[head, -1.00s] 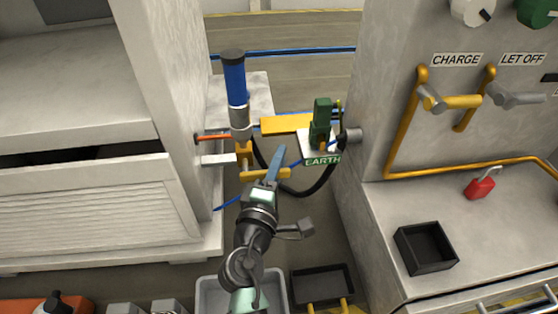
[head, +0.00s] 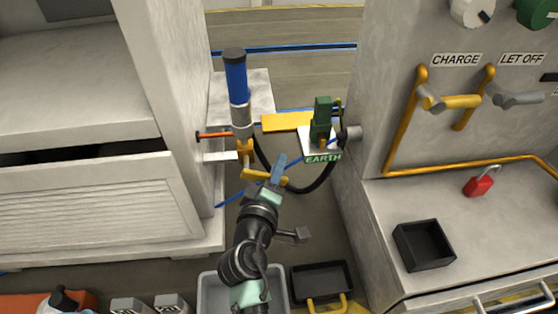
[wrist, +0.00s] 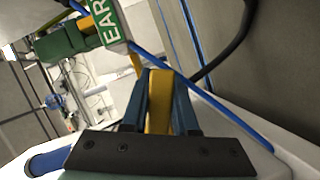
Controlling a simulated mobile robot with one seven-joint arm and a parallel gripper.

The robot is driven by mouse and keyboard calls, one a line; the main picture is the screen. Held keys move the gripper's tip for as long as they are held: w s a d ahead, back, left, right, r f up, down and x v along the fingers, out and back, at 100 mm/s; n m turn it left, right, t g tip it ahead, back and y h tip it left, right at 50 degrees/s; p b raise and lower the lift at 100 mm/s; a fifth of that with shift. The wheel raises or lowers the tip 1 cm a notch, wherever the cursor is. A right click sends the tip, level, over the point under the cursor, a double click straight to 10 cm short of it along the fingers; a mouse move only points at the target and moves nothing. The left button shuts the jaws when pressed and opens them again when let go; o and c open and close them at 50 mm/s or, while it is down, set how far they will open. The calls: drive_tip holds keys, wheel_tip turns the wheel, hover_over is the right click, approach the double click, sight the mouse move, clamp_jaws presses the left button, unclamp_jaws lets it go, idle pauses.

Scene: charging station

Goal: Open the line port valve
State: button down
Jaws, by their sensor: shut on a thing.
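A yellow valve handle (head: 252,175) sits low on the fitting under an upright blue cylinder (head: 237,82), between the white cabinet and the grey panel. My gripper (head: 279,165) has its blue fingers at the right end of this handle. In the wrist view, the yellow handle (wrist: 159,100) stands between the two blue fingers (wrist: 158,105), and the gripper is shut on it. No label for the line port shows on this fitting. Part of the handle is hidden behind the fingers in the head view.
A green clamp (head: 322,118) stands on the EARTH plate (head: 323,158) just right of my gripper, with a black hose (head: 318,185) curving below. An orange-red rod (head: 213,134) is at left. CHARGE and LET OFF valves (head: 452,102) are on the right panel.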

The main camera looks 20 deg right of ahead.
drive_tip(key=w+a+f+m+y+p, duration=0.1)
drive_tip(key=a+f+m+y+p, duration=0.3)
drive_tip(key=m, duration=0.5)
drive_tip(key=shift+w+a+y, duration=0.3)
drive_tip(key=shift+a+y, duration=0.65)
drive_tip(key=shift+y, duration=0.15)
drive_tip(key=c, duration=0.7)
unclamp_jaws()
drive_tip(key=shift+a, duration=0.1)
drive_tip(key=shift+r+p, duration=0.1)
drive_tip(key=shift+p, duration=0.2)
drive_tip(key=p+v, duration=0.3)
drive_tip(key=v, duration=0.9)
drive_tip(key=shift+s+r, duration=0.15)
drive_tip(key=shift+s, duration=0.2)
